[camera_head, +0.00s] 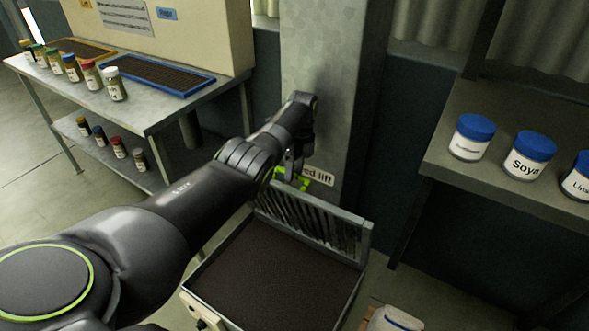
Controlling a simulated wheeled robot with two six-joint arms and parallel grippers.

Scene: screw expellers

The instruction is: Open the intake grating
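The intake grating (318,222) is a grey slatted panel. It stands raised, close to upright, along the back edge of the intake box (207,293). The box is open on top and filled with dark brown material (275,275). My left arm reaches in from the left, over the box's left side. My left gripper (291,178), with bright green fingertips, is at the grating's upper left edge, in front of the column. I cannot tell whether it touches the grating or how far its fingers are apart. My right gripper is not in view.
A grey column (335,75) with a partly hidden label (318,176) rises behind the grating. A shelf (440,150) at right holds blue-lidded jars (527,160). A metal table (185,105) at left holds small jars and trays. A white container (393,318) is at the bottom.

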